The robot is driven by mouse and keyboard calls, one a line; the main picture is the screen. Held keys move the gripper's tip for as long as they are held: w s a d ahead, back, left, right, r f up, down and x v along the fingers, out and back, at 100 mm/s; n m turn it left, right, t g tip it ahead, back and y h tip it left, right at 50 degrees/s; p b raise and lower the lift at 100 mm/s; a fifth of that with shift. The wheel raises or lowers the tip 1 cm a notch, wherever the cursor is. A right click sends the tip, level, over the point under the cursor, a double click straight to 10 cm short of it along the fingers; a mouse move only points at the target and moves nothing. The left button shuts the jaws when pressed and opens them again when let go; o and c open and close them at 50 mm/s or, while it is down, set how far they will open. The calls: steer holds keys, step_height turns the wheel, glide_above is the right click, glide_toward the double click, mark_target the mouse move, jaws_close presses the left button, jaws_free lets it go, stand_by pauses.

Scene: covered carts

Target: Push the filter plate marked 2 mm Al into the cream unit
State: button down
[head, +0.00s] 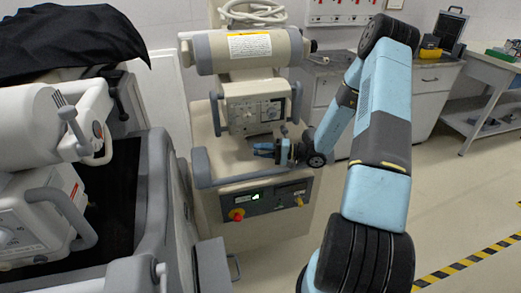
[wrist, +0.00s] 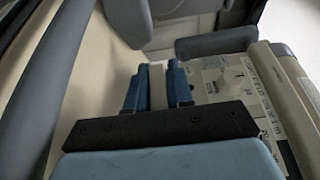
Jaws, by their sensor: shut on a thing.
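The cream unit (head: 258,88) stands in the middle of the head view, with a tube on top, a dialled box below it and a panelled base. My gripper (head: 262,149) is just below the dialled box, its blue fingers pointing left. In the wrist view my gripper (wrist: 155,88) is shut on a pale flat piece, which I take for the filter plate (wrist: 157,87). Its marking cannot be read. The head view does not show the plate clearly. I cannot tell whether it touches the unit or where the slot is.
A grey handle bar (head: 243,178) runs below my gripper, above a panel with a red knob (head: 236,214). Another white machine (head: 45,170) and a black cover (head: 70,40) fill the left. Counters stand behind right. Floor at right is clear.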

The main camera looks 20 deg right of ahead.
mark_target(266, 138)
steer(key=shift+s, duration=1.35)
steer(key=shift+w, duration=3.55)
stand_by(1.2)
steer(key=c, duration=0.9)
jaws_free()
